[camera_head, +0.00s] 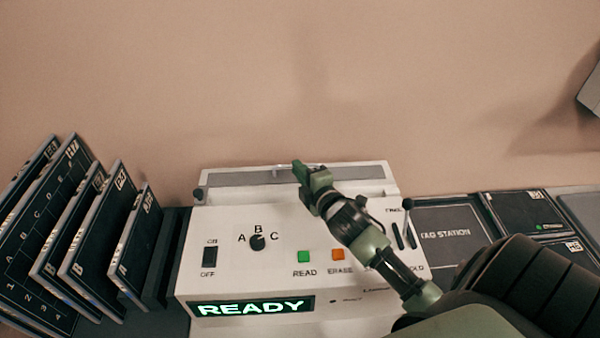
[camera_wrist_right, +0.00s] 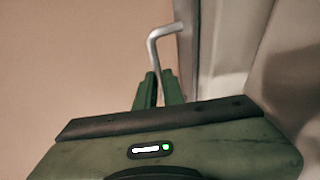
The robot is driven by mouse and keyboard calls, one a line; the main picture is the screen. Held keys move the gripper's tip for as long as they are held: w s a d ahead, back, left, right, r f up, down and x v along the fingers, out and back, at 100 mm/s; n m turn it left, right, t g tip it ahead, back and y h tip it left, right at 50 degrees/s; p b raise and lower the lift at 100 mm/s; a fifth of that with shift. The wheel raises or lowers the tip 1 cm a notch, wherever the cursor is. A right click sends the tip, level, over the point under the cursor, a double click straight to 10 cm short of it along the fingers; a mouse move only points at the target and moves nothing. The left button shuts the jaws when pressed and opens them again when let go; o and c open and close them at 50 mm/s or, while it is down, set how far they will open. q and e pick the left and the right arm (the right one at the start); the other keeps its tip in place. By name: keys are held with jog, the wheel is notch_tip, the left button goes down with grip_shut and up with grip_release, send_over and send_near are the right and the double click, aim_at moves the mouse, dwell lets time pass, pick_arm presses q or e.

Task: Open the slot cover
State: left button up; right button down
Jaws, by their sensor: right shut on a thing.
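The white reader machine (camera_head: 220,225) stands against the wall, with a long grey slot cover (camera_head: 240,177) along its top. My right gripper (camera_head: 298,167) reaches over the machine to the cover's upper edge. In the right wrist view, the green fingers of my right gripper (camera_wrist_right: 159,88) are shut on a bent metal handle (camera_wrist_right: 165,32) beside a grey edge. The fingers and arm hide part of the cover and handle in the head view. I cannot tell how far the cover is raised. My left gripper is not in view.
The machine's front has a dial (camera_head: 257,242), a green button (camera_head: 304,257), an orange button (camera_head: 338,254), a lit READY display (camera_head: 250,307) and a lever (camera_head: 408,205). Several dark plates (camera_head: 95,230) stand in a rack at left. Flat dark trays (camera_head: 445,228) lie at right.

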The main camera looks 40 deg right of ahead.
jog(key=c, duration=1.5)
grip_release()
jog(key=b+v, duration=0.1)
jog(key=v, duration=0.6)
jog(key=shift+s+b, duration=0.3)
jog(key=shift+s, duration=0.05)
